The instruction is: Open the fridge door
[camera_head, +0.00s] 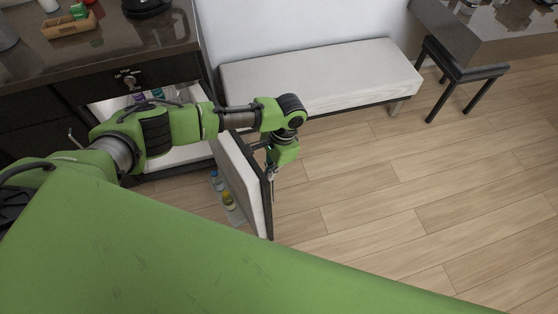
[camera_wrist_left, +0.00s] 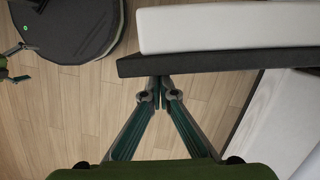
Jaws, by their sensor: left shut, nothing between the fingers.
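The fridge door (camera_head: 243,180) stands swung out from the fridge (camera_head: 180,155) under the counter, with bottles on its inner shelf. The fridge interior is partly visible behind my left arm. My left gripper (camera_head: 272,196) points down beside the door's dark outer face, near its free edge. In the left wrist view the two fingers (camera_wrist_left: 160,92) are shut and empty, with tips close to the dark outer panel of the door (camera_wrist_left: 220,60); I cannot tell whether they touch it. A small green and dark part at that view's left edge looks like my right gripper (camera_wrist_left: 14,65).
A white cushioned bench (camera_head: 320,75) stands along the wall beyond the door. A dark counter (camera_head: 110,45) with a wooden tray (camera_head: 68,25) is above the fridge. A table (camera_head: 490,30) and stool (camera_head: 460,70) stand at right. The wooden floor (camera_head: 400,190) is clear.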

